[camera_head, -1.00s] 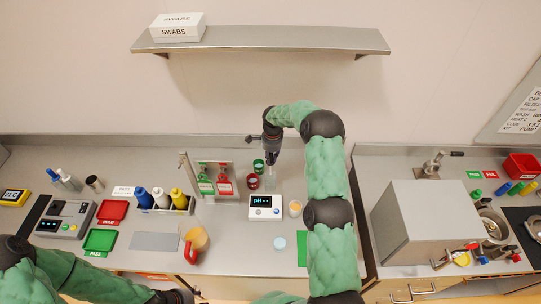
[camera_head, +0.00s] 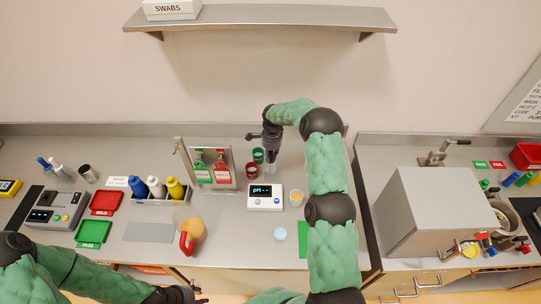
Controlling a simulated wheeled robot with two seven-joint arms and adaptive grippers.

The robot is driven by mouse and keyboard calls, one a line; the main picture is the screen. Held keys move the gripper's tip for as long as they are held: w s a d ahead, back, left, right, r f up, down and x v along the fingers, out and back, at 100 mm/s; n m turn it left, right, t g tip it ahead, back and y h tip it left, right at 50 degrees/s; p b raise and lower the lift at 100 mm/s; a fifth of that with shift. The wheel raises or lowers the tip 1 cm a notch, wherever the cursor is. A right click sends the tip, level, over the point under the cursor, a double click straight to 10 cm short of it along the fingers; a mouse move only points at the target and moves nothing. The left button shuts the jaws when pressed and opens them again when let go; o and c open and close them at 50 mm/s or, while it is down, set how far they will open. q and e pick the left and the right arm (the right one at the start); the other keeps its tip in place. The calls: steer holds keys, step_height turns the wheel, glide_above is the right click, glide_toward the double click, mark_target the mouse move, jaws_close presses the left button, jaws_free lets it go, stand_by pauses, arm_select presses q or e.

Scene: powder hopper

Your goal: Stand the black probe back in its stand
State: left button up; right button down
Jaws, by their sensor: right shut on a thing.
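My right gripper (camera_head: 271,153) points down over the back of the counter, behind the white pH meter (camera_head: 265,197). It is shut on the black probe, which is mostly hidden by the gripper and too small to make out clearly. A thin stand seems to be near the gripper, but I cannot tell its holder from the probe. My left gripper (camera_head: 190,296) is low at the front edge, far from the meter; its fingers are too unclear to read.
A small amber cup (camera_head: 296,197) is right of the meter.

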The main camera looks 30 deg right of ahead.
steer(key=shift+f, duration=0.15)
steer(key=shift+f+b, duration=1.1)
steer(key=shift+c, duration=1.9)
jaws_free()
steer(key=shift+r, duration=0.1)
steer(key=shift+r+p, duration=1.1)
steer(key=shift+r, duration=2.6)
steer(key=shift+s+a+f, duration=0.1)
